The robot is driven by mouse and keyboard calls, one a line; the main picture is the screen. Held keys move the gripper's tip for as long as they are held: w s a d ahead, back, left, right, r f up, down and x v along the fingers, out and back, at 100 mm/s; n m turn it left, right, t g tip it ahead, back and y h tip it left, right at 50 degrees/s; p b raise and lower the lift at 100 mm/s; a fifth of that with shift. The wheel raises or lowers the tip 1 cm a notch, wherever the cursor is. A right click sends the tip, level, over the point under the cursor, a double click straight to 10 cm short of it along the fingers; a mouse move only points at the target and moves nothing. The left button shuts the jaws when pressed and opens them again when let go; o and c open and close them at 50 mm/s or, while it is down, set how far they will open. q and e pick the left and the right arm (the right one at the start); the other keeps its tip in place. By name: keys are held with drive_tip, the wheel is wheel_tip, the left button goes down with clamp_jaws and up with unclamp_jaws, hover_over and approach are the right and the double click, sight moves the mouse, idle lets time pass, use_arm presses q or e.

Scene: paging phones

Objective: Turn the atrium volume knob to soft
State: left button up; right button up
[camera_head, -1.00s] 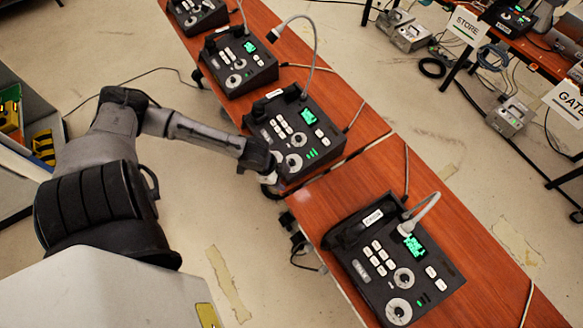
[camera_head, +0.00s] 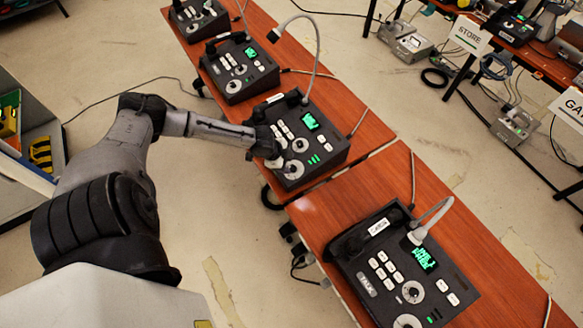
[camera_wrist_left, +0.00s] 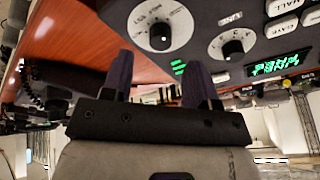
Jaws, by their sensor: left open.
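My left gripper (camera_head: 277,153) is over the front-left part of a dark paging phone (camera_head: 325,150). The left wrist view shows its two fingers (camera_wrist_left: 160,70) open, with nothing between them. A black knob on a white round dial (camera_wrist_left: 160,36) lies just beyond the fingertips, roughly in line with the gap; I cannot tell if they touch it. A second dial with a black knob (camera_wrist_left: 233,46) is to its right. In the head view this phone's two white dials show, the upper (camera_head: 300,145) and the lower (camera_head: 293,168). The dial lettering is too small to read surely. My right gripper is not in view.
A nearer phone (camera_head: 455,288) with a gooseneck microphone stands on the wooden table (camera_head: 345,200). Another phone (camera_head: 240,70) stands farther back. The gooseneck microphone (camera_head: 300,20) of the phone at my gripper arches above it. A second table with STORE sign (camera_head: 470,35) is at right.

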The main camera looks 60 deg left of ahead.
sight(292, 168)
use_arm(q)
drive_tip(key=shift+b+x, duration=0.3)
drive_tip(key=shift+x, duration=2.1)
drive_tip(key=shift+c, duration=0.3)
